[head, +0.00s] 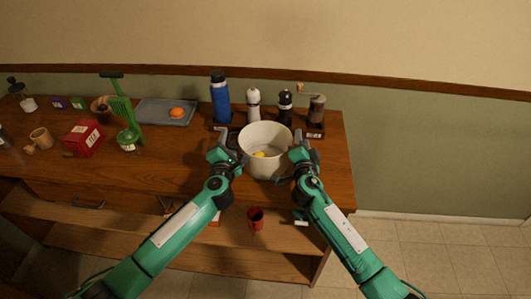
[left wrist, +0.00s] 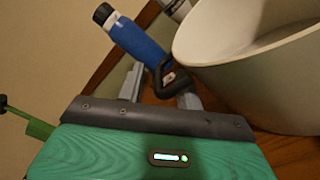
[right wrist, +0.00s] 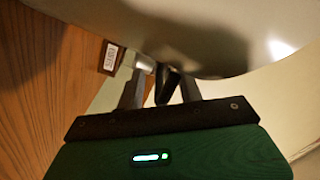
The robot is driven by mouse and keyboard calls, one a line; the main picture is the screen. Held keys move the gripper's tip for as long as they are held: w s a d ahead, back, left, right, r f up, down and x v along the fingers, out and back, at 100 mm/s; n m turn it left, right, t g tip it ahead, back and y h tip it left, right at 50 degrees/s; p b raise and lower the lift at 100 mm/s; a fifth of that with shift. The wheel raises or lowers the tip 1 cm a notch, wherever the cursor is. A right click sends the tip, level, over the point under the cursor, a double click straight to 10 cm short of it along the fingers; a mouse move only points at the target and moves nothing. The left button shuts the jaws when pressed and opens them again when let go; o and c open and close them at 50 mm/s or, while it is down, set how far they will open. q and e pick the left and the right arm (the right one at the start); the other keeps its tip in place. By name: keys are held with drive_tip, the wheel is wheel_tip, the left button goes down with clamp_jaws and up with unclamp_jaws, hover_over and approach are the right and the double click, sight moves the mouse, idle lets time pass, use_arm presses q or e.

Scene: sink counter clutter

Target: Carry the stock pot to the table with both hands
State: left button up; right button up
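The stock pot (head: 249,138) is pale and wide, and it stands upright near the right end of the wooden table. A small yellow thing (head: 260,154) lies inside it. My left gripper (head: 226,146) is at the pot's left side; in the left wrist view the pot's dark loop handle (left wrist: 168,80) sits between its parted fingers, nearer one of them. My right gripper (head: 300,144) is at the pot's right side; in the right wrist view the other dark handle (right wrist: 165,84) shows between its parted fingers, with gaps. The handles' far ends are partly hidden.
Behind the pot stand a blue bottle (head: 220,100), a white mill (head: 254,104), a black mill (head: 285,107) and a grinder (head: 316,112). A grey tray (head: 150,112) with an orange fruit (head: 177,112) lies left. A red mug (head: 255,217) is on the lower shelf.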

use_arm(q)
clamp_jaws()
use_arm(e)
clamp_jaws()
use_arm(q)
drive_tip(key=shift+a+r, duration=0.1)
drive_tip(key=shift+r, duration=0.05)
use_arm(e)
drive_tip(key=shift+s+d+f, duration=0.1)
drive_tip(key=shift+f, duration=0.15)
idle(0.7)
use_arm(q)
drive_tip(key=shift+r, duration=0.1)
use_arm(e)
drive_tip(key=shift+r, duration=0.1)
